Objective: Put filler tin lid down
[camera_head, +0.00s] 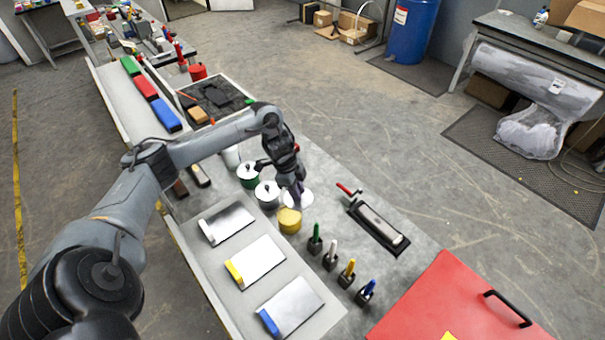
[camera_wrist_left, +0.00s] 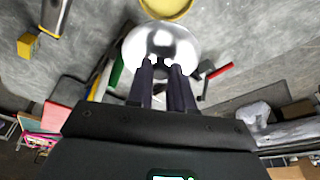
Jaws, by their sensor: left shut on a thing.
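My left gripper (camera_head: 297,190) points down over the bench and is shut on a round, shiny lid (camera_head: 305,199). In the left wrist view the two dark fingers (camera_wrist_left: 160,78) meet the silver lid (camera_wrist_left: 143,45) near its dark middle. The yellow tin (camera_head: 289,222) stands just in front of the lid, its yellow top uncovered. It also shows at the top edge of the left wrist view (camera_wrist_left: 168,8). I cannot tell if the lid touches the bench. My right gripper is out of view.
A grey tin (camera_head: 266,198) and a green tin (camera_head: 249,180), both lidded, stand left of the gripper. Several coloured-handled tools (camera_head: 331,255) stand in holders at front right. A sanding block tray (camera_head: 379,228) lies to the right. Plates (camera_head: 290,305) lie at the front.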

